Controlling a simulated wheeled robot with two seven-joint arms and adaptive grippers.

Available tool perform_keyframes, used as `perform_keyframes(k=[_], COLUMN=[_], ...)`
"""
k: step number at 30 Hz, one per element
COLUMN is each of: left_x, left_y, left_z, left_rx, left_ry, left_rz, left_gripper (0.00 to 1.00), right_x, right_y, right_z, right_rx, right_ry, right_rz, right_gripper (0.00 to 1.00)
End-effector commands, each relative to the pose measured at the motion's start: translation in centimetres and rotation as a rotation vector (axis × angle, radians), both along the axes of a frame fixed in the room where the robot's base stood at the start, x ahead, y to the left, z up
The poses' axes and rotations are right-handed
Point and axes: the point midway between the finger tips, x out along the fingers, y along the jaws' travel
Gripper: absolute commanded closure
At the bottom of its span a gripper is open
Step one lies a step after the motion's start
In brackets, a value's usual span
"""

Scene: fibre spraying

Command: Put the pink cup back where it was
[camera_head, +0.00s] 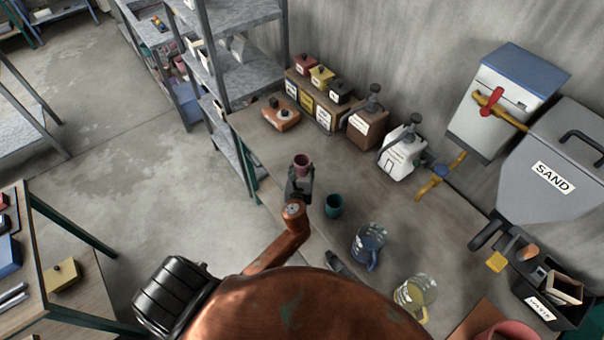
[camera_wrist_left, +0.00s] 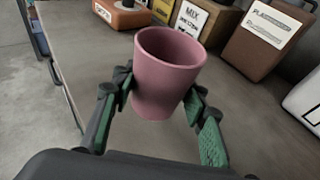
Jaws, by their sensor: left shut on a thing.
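The pink cup (camera_head: 303,164) is upright between the fingers of my left gripper (camera_head: 299,186), over the workbench. In the left wrist view the pink cup (camera_wrist_left: 166,75) shows its open rim, and my left gripper (camera_wrist_left: 163,112) has a green-padded finger on each side of it. The gripper is shut on the cup. I cannot tell whether the cup's base touches the bench. My right gripper does not show clearly in either view.
A blue glass jug (camera_head: 369,243) and a yellow one (camera_head: 415,294) stand nearer. Labelled boxes (camera_head: 326,110) and a white canister (camera_head: 401,152) line the wall. The bench (camera_head: 270,150) is bare left of the cup.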

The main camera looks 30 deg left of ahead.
Motion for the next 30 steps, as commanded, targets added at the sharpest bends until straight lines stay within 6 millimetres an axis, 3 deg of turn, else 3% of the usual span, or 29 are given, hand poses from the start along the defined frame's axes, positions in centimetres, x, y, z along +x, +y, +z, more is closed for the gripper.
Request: perform_keyframes(k=[8, 13, 27, 28, 30], left_x=[1.4, 1.3, 1.3, 1.3, 1.3], left_y=[1.0, 0.9, 0.9, 0.9, 0.9], left_z=[-2.1, -4.6, -5.3, -5.3, -5.2], left_rx=[-0.001, -0.001, 0.0, 0.0, 0.0], left_ry=[0.0, 0.002, 0.0, 0.0, 0.0], left_rz=[0.001, 0.0, -0.001, 0.0, 0.0], left_gripper=[0.84, 0.84, 0.84, 0.58, 0.53], right_x=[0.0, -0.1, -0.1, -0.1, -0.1], right_y=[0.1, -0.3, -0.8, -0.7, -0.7], right_z=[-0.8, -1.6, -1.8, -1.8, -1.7], right_rx=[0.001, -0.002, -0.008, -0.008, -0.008], right_ry=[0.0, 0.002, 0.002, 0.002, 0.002], right_rz=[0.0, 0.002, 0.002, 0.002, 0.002], right_gripper=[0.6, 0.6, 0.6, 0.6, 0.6])
